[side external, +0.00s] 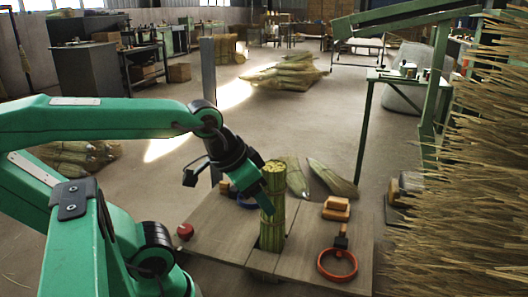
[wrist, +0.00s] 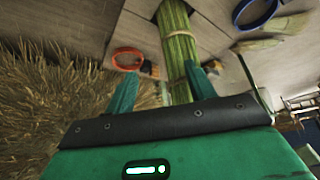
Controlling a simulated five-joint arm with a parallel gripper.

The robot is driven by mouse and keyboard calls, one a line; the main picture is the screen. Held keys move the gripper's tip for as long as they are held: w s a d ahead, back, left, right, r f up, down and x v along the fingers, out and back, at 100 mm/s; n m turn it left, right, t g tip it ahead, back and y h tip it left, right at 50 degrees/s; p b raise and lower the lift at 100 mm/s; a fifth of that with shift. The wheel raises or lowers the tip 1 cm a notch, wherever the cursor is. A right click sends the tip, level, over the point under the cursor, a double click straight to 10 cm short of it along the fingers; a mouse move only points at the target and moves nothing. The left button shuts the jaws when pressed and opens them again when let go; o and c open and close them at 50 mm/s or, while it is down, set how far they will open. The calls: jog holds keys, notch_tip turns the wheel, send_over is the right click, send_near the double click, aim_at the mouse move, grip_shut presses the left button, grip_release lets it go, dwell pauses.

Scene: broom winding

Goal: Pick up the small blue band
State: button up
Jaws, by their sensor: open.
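The small blue band (wrist: 258,27) is a ring lying on the wooden board in the upper right of the wrist view. In the side view the blue band (side external: 243,204) is partly hidden behind my gripper and the bundle. My gripper (side external: 267,203) is open, pointing down close to the upright green stalk bundle (side external: 272,232). In the wrist view the bundle (wrist: 180,50) shows between and beyond my fingers (wrist: 162,70). The blue band is to the right of both fingers there, apart from them. I cannot tell whether a finger touches the bundle.
A red knob (side external: 185,231) sits at the board's left. Loose straw (side external: 475,170) fills the right side. Bare board (side external: 215,235) shows left of the bundle.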

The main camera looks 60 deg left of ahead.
notch_tip(320, 180, up, 11)
jog(key=m+g, duration=0.6)
jog(key=m, duration=0.3)
send_over(235, 189)
notch_tip(235, 189, down, 16)
jog(key=shift+s+f, duration=0.1)
jog(key=shift+f, duration=1.5)
jog(key=shift+f, duration=0.15)
jog(key=shift+a+f, duration=0.1)
jog(key=shift+f, duration=2.35)
jog(key=shift+c, duration=0.4)
